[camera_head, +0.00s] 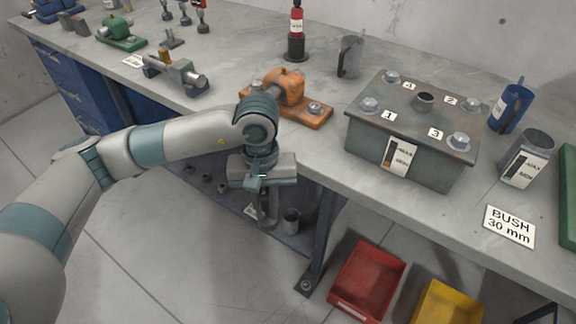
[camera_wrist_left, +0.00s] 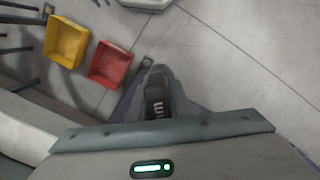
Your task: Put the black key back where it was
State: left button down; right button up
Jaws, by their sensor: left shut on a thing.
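My left gripper (camera_head: 266,222) hangs in front of the bench's front edge, below the level of the top, pointing down. In the left wrist view a dark piece with white lettering (camera_wrist_left: 156,106) sits between its fingers; it looks like the black key, though most of it is hidden. The gripper is shut on it. In the head view the held piece cannot be made out clearly. I see no other black key on the bench. My right gripper is in neither view.
The bench top (camera_head: 330,180) carries an orange machine part (camera_head: 287,87), a grey box with numbered bolts (camera_head: 412,125) and a white BUSH 30 mm card (camera_head: 509,226). A red bin (camera_head: 366,283) and yellow bin (camera_head: 447,303) stand on the floor.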

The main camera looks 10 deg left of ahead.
pick_arm(q)
jog(key=s+a+f+m+p, duration=0.1)
jog(key=s+a+f+m, duration=0.2)
jog(key=s+a+f, duration=0.3)
jog(key=shift+s+a+f+p, duration=0.15)
jog(key=shift+a+f+p, duration=0.2)
jog(key=shift+f, duration=0.5)
